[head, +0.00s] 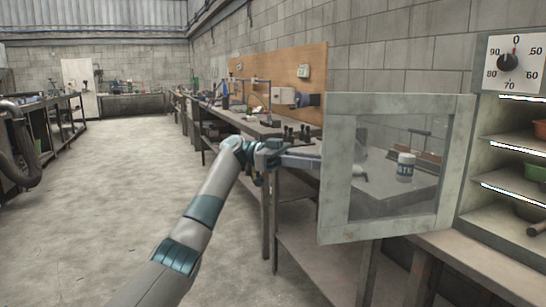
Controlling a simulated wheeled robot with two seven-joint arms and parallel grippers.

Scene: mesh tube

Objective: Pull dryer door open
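The dryer (508,105) stands at the right edge of the head view, with a round dial on top and lit shelves inside. Its door (340,190), a pale grey worn frame with a clear pane, stands swung well out to the left of the opening. My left gripper (303,161) reaches in from the lower left and is at the door's left edge. Its fingertips meet or pass behind that edge, so I cannot tell whether they are shut on anything. No handle shows. My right gripper is out of view.
A workbench (275,130) with tools runs along the wall behind the door. A white bottle (405,167) shows through the pane. Bowls (535,173) sit on the dryer shelves. The concrete floor (110,190) at left is clear; another bench (45,120) stands at far left.

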